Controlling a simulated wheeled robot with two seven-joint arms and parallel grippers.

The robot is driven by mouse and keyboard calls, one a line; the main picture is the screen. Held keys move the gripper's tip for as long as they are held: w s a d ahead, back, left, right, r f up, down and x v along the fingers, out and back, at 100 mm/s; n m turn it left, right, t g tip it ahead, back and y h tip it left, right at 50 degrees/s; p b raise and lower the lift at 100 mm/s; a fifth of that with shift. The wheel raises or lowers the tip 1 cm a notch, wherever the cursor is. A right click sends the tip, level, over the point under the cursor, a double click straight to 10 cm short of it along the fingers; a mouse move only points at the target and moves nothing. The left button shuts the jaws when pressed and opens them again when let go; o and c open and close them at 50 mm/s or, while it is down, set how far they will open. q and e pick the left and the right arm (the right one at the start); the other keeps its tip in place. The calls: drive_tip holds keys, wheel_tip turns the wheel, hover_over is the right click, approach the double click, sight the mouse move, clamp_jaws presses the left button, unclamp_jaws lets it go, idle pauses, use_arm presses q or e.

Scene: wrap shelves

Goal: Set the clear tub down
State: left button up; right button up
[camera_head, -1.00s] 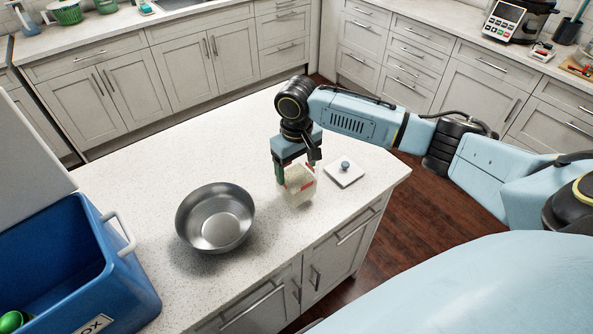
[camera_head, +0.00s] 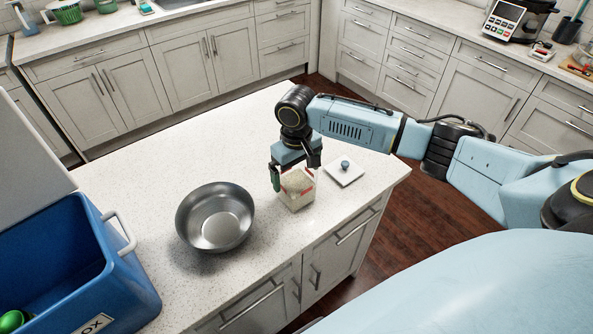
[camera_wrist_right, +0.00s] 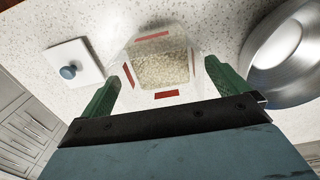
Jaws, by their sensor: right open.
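The clear tub (camera_head: 297,189) stands upright on the island counter, with pale grains inside and red marks on its sides. It also shows in the right wrist view (camera_wrist_right: 162,68), seen from above without a lid. My right gripper (camera_head: 294,180) is open over the tub. Its green fingers (camera_wrist_right: 165,82) are spread wide on either side of the tub's near part. Whether a finger still touches the tub I cannot tell. My left gripper is not in view.
A white square lid with a blue knob (camera_head: 344,171) lies right of the tub. A steel bowl (camera_head: 215,217) stands to its left. A blue cool box (camera_head: 115,262) is at the far left. The counter (camera_head: 150,180) behind the bowl is clear.

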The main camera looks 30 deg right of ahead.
wheel_tip(320, 180, up, 12)
idle(0.4)
